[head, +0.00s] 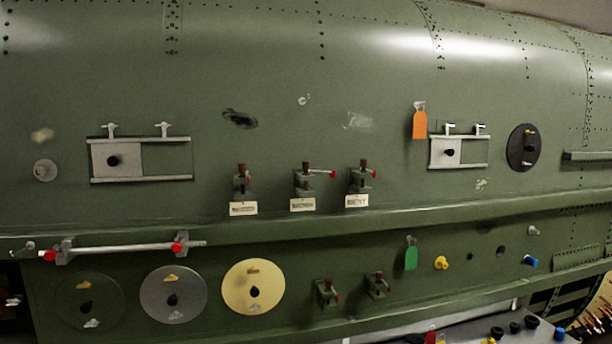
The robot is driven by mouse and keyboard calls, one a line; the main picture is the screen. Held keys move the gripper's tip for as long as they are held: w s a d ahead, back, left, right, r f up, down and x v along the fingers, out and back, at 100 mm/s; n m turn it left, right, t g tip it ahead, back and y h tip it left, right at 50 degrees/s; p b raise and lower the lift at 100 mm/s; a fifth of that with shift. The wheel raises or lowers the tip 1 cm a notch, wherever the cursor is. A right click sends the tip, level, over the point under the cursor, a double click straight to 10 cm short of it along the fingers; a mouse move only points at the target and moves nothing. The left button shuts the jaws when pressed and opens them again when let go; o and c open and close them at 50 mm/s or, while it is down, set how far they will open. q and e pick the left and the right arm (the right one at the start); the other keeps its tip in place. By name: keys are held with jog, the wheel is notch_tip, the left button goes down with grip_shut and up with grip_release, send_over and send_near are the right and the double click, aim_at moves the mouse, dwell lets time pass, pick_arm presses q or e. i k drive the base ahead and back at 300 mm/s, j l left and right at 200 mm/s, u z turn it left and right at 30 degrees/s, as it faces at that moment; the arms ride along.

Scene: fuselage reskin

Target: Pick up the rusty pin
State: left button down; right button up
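The right label (357,201) seems to read "BENT"; the left label (243,209) and middle label (303,205) are too blurred to read. I cannot tell which pin is the rusty one. The lower pin shafts are hidden in the holders. Neither of my grippers is in view.
Below the ledge are a horizontal rod (120,248) with red ends, several round discs, including a yellow one (253,287), and two more clamps (326,292). An orange tag (419,123) and a green tag (411,256) hang on the skin. A tray with small parts is at bottom right.

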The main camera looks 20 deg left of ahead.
aim_at(305, 163)
jog(key=i+u, duration=0.1)
jog(key=u, duration=0.3)
jog(key=i+j+u, duration=0.1)
jog(key=u, duration=0.3)
jog(key=i+u, duration=0.15)
jog(key=u, duration=0.25)
jog(key=i+u, duration=0.15)
jog(key=u, duration=0.25)
